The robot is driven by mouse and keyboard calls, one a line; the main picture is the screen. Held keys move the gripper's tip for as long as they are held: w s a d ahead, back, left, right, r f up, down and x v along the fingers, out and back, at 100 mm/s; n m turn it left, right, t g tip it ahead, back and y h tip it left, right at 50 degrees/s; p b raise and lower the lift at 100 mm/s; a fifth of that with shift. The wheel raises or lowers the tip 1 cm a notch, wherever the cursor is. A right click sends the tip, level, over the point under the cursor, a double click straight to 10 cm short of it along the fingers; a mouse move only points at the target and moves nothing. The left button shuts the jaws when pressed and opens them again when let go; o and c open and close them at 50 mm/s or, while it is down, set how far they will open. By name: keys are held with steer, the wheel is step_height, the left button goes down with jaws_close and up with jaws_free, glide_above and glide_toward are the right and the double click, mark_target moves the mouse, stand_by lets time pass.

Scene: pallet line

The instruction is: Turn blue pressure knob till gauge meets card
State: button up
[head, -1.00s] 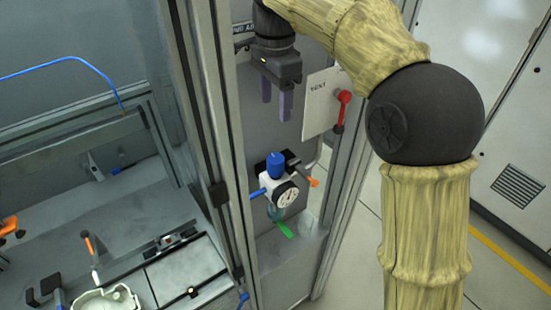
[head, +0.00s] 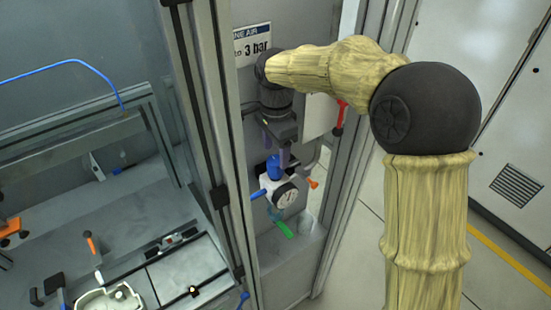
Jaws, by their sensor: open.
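The blue pressure knob (head: 273,167) stands upright on top of the regulator (head: 269,185), on the grey panel inside the frame. The round white gauge (head: 286,195) faces outward on the regulator's front; its needle is too small to read.
A red-handled valve (head: 339,118) and a pale plate (head: 318,115) are right of my gripper. An orange fitting (head: 313,183) and a green part (head: 283,229) stick out near the regulator. A frame post (head: 222,150) stands close on the left.

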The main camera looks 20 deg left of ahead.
mark_target(275, 160)
step_height(275, 160, down, 4)
steer(key=shift+f+p, duration=0.2)
steer(key=shift+p, duration=0.2)
steer(key=c, duration=1)
